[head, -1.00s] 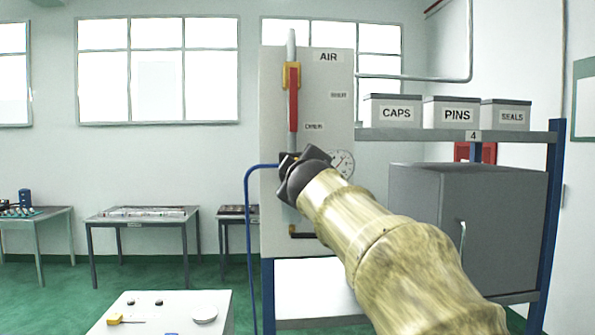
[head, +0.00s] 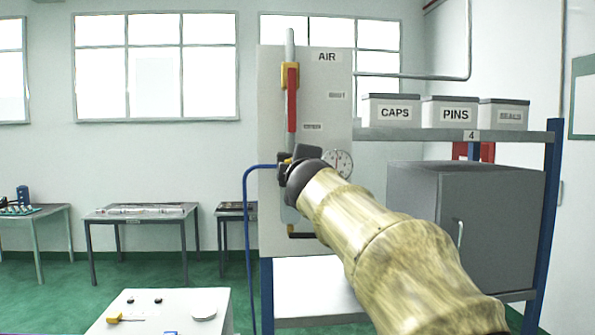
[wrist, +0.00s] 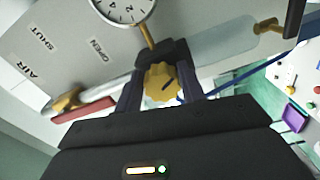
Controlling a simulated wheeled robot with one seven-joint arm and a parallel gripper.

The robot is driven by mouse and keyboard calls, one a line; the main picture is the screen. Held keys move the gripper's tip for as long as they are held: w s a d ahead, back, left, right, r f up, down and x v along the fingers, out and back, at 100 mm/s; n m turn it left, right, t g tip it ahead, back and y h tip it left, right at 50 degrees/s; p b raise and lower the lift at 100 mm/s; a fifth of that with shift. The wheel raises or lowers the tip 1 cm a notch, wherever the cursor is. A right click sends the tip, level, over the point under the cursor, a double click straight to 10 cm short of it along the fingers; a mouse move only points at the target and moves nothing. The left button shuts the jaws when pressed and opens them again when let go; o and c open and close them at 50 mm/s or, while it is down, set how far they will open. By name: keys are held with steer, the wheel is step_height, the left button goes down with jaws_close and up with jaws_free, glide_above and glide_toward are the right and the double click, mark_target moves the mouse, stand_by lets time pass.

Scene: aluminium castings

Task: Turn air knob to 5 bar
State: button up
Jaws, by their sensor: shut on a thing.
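The yellow air knob (wrist: 162,82) sits between the two dark fingers of my gripper (wrist: 161,88) in the wrist view, and the gripper is shut on it. In the head view my gripper (head: 297,163) is at the lower part of the grey AIR panel (head: 335,75) and mostly hides the knob. The round white pressure gauge (head: 338,163) is just right of the gripper, partly behind my wrist. Its dial also shows at the top edge of the wrist view (wrist: 124,8), cut off. I cannot read the needle's value.
A red lever (head: 292,100) stands upright along the pipe above the knob. A blue hose (head: 247,220) hangs left of the panel. A shelf (head: 425,134) with CAPS, PINS and SEALS bins and a grey cabinet (head: 425,205) are to the right. A white-topped stand (head: 150,320) is at lower left.

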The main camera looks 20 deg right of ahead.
steer(key=o, duration=1)
steer(key=shift+c, duration=0.2)
steer(key=shift+s, duration=0.15)
steer(key=s+a+b, duration=0.3)
steer(key=s+b, duration=0.8)
steer(key=s, duration=0.5)
steer(key=shift+s+a, duration=0.2)
steer(key=shift+s, duration=0.2)
steer(key=shift+f, duration=0.15)
